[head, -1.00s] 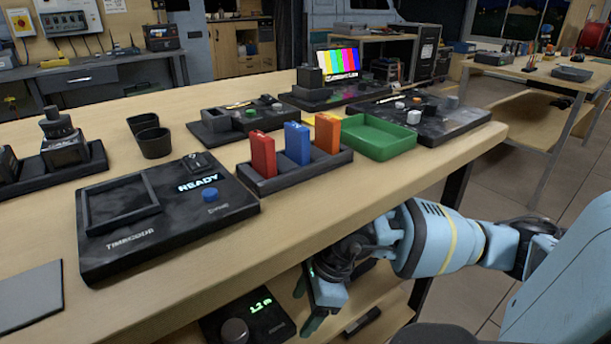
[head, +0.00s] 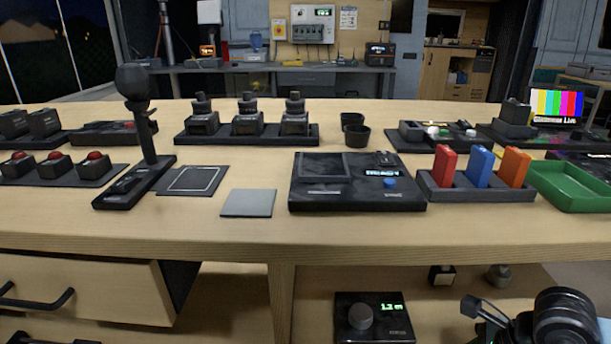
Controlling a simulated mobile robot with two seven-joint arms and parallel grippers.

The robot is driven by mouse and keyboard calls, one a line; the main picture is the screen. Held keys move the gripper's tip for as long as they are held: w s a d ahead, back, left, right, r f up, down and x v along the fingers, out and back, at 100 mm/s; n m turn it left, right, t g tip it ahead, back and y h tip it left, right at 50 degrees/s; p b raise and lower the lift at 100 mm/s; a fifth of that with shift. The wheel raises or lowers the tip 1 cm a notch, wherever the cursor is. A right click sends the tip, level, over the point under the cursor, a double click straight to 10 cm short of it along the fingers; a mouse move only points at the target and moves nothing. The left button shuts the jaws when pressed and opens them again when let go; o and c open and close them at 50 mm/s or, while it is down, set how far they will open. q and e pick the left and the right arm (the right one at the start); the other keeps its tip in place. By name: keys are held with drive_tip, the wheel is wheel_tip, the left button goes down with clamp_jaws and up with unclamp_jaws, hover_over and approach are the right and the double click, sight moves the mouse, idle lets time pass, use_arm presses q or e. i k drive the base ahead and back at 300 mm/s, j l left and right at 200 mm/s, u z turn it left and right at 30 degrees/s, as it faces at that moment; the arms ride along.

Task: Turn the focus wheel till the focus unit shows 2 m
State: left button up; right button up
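The focus unit (head: 393,325) is a black box on the lower shelf under the table, at the bottom of the head view. Its round grey focus wheel (head: 361,316) stands on the left part of its top. Its green display (head: 391,307) reads about 1.2 m; the digits are small. My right gripper (head: 484,312) is at the bottom right, to the right of the unit and apart from it. My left gripper is out of view.
The tabletop (head: 250,238) overhangs the shelf. A wooden upright (head: 281,300) and a drawer (head: 90,285) stand left of the unit. A small dark object (head: 441,275) is behind it. The TIMECODE box (head: 340,185) and green tray (head: 572,188) are on the table above.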

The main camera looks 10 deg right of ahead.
sight(360, 316)
drive_tip(key=k, duration=1.15)
